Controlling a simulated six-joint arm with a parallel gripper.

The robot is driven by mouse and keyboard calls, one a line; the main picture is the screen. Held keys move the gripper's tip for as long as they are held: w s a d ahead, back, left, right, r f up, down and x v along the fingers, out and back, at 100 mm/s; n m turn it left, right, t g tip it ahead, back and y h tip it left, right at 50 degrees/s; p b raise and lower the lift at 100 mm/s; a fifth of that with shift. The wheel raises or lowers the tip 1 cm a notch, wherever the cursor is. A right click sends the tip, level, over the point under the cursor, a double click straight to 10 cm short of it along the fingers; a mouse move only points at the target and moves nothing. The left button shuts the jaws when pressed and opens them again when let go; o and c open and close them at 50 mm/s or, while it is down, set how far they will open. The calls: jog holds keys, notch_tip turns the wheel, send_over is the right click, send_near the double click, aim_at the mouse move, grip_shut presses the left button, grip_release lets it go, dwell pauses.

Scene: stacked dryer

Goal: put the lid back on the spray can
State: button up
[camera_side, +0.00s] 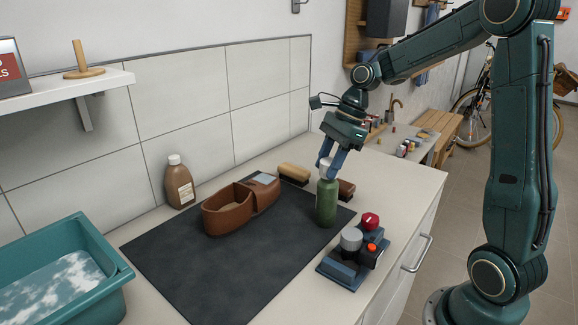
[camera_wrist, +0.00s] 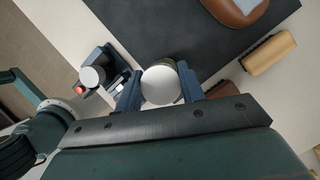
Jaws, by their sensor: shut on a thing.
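The green spray can (camera_side: 326,203) stands upright at the right edge of the dark mat. Its white lid (camera_side: 325,166) is at the top of the can, between my fingers. My gripper (camera_side: 331,163) points down and is shut on the lid. In the wrist view the round white lid (camera_wrist: 160,85) fills the space between the two blue fingers of my gripper (camera_wrist: 160,90), with a sliver of the green can (camera_wrist: 181,68) behind it. I cannot tell whether the lid is fully seated on the can.
A dark stand (camera_side: 345,270) with a grey knob and red caps is in front of the can. Brushes (camera_side: 294,174) lie behind it. A brown leather tray (camera_side: 228,212) sits on the mat (camera_side: 215,272), with a brown bottle (camera_side: 180,182) behind. A teal basin (camera_side: 105,245) is at left.

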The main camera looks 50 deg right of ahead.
jog(key=o, duration=1.6)
jog(key=shift+r, duration=0.15)
jog(key=shift+r, duration=3.3)
jog(key=shift+c, duration=0.4)
grip_shut()
